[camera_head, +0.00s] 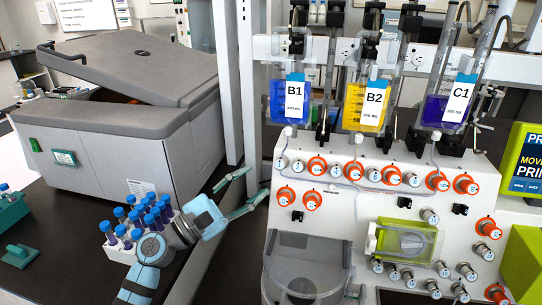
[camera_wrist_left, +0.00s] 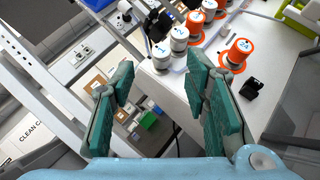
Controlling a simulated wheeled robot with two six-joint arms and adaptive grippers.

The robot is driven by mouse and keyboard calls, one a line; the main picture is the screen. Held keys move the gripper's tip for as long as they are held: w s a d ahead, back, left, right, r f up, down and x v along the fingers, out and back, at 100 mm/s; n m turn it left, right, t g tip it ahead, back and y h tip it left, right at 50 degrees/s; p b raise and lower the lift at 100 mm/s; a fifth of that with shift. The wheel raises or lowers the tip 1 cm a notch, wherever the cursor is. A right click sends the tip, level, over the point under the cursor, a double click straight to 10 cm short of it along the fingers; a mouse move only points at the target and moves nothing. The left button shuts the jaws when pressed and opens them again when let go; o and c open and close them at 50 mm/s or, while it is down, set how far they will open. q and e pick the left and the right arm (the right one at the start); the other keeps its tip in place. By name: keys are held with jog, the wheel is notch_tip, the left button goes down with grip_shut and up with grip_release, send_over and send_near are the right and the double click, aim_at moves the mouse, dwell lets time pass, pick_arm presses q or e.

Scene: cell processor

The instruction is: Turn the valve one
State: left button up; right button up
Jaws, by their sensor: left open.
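Valve one appears to be the white knob (camera_head: 282,162) at the left end of the upper valve row on the white processor panel. In the left wrist view it seems to be the white knob (camera_wrist_left: 161,52) with a small blue mark, just beyond the fingertips. My left gripper (camera_head: 256,183) is open and empty, to the left of the panel and slightly below that knob, apart from it. In the left wrist view its green finger pads (camera_wrist_left: 160,75) are spread wide with nothing between them. My right gripper is not in view.
An orange-ringed valve (camera_head: 286,195) sits below the upper row, close to my left fingers. Bags B1 (camera_head: 292,105), B2 (camera_head: 365,108) and C1 (camera_head: 446,112) hang above. A grey centrifuge (camera_head: 120,110) and a rack of blue-capped tubes (camera_head: 135,222) stand left.

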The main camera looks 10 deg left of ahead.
aim_at(276, 167)
pick_arm(q)
jog(key=x, duration=0.6)
jog(key=shift+w+d+f+p, duration=0.15)
jog(key=shift+w+p, duration=0.25)
jog(key=shift+w, duration=0.05)
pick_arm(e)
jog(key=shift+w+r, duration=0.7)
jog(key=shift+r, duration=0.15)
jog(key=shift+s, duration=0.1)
pick_arm(q)
grip_shut()
